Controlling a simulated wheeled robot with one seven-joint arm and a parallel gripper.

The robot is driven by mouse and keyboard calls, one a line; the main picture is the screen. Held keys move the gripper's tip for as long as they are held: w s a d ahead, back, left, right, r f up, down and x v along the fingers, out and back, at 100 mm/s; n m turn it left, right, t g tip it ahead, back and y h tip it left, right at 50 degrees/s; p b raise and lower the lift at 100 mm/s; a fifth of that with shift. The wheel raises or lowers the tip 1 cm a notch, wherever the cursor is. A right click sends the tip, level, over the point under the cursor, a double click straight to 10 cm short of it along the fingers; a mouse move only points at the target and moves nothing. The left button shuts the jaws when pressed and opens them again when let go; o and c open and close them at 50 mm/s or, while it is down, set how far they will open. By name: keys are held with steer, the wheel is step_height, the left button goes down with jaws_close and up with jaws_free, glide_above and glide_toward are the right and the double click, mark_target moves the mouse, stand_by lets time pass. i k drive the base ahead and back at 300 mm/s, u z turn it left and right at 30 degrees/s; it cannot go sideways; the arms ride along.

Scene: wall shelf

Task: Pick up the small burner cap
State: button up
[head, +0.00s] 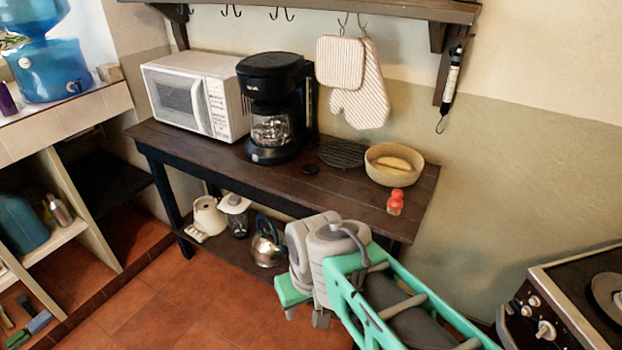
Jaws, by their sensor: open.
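A small black disc, which looks like the small burner cap (310,169), lies flat on the dark wooden table (225,158). It sits between the coffee maker and the round black wire rack. My gripper (306,314) is in front of the table, lower in the picture and well apart from the cap. It is open, with its fingers small and partly hidden by my wrist. I see nothing held in it.
The coffee maker (272,105) and microwave (195,95) stand left of the cap. The wire rack (342,153), a bowl (392,175) and a red shaker (395,202) are to its right. The table front near the cap is clear. A stove (570,300) is at right.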

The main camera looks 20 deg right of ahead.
mark_target(309, 168)
steer(key=z, duration=0.05)
steer(key=k, duration=0.65)
steer(key=u, duration=0.6)
steer(key=i, duration=0.7)
steer(key=u, duration=0.6)
steer(key=i, duration=0.85)
steer(key=z, duration=0.95)
steer(key=i, duration=0.8)
steer(key=z, duration=0.8)
